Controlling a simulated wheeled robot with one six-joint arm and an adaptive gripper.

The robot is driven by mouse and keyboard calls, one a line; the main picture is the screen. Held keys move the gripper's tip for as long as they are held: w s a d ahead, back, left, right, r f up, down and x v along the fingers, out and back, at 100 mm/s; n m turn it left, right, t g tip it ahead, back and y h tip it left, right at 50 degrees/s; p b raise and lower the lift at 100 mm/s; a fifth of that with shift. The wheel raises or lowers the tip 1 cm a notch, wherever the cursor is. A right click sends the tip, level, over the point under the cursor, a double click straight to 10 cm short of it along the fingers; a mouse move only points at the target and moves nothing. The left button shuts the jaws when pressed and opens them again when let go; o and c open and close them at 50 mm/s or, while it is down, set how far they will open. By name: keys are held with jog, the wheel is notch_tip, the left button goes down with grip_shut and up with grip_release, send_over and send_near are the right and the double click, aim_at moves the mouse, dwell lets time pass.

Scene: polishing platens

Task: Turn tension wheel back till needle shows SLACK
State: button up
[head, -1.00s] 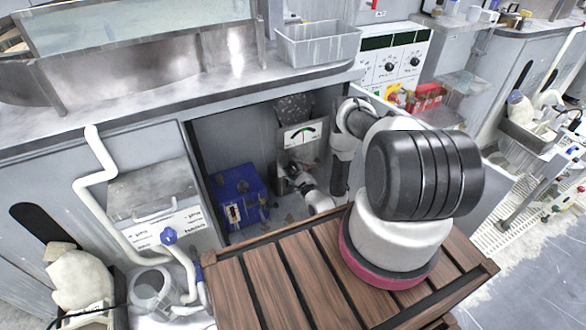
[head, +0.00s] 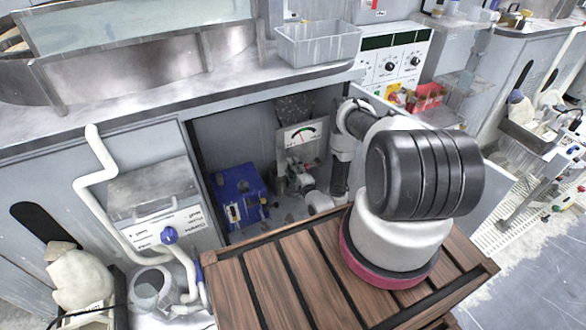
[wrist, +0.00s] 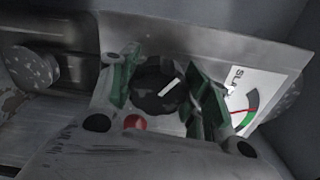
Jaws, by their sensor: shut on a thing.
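The tension wheel (wrist: 158,88) is a dark round knob with a white mark on its face, in the middle of the wrist view. My gripper (wrist: 162,76) is shut on it, with a green-padded finger at each side. The gauge (wrist: 262,92) is a white plate right of the wheel, partly covered by a finger. Its visible lettering begins "SLA", at the upper end. The red needle lies away from that lettering, near where the green and dark arc parts meet. The gauge also shows in the head view (head: 301,136), above my gripper (head: 285,176); the wheel is hidden there.
The wheel and gauge are inside an open cabinet bay. A blue box (head: 238,195) stands on the floor left of my gripper. The slatted wooden top (head: 262,275) is in front, and a steel counter edge (head: 200,105) runs above the bay.

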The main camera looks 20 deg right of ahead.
jog(key=shift+f+n, duration=0.1)
jog(key=shift+n, duration=0.4)
jog(key=o, duration=1)
jog(key=shift+s, duration=0.1)
jog(key=s, duration=1.2)
jog(key=shift+d, duration=0.15)
